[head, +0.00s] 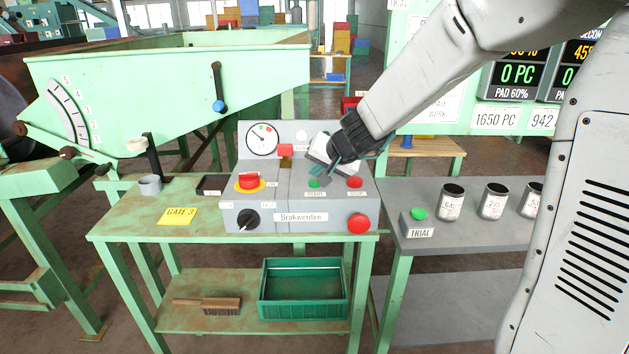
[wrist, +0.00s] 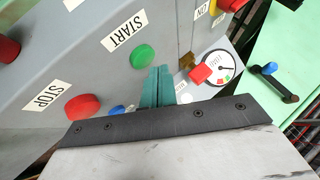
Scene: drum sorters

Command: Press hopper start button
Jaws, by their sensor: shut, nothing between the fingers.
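The grey control console (head: 262,219) stands on the green bench. Its green START button (head: 314,183) and red STOP button (head: 354,182) sit on the sloped face. In the wrist view the green START button (wrist: 143,57) has its label beside it, and the red STOP button (wrist: 82,106) is at lower left. My gripper (head: 334,170) is over the console, just above and right of the green button. In the wrist view its teal fingers (wrist: 158,78) are together and empty, tips close beside the green button. I cannot tell whether they touch it.
A red mushroom button (head: 249,181), a black knob (head: 240,219) and a large red button (head: 358,223) are on the console. A separate TRIAL box with a green button (head: 418,214) and several dark cups stand on the right bench. A gauge (head: 262,139) is behind.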

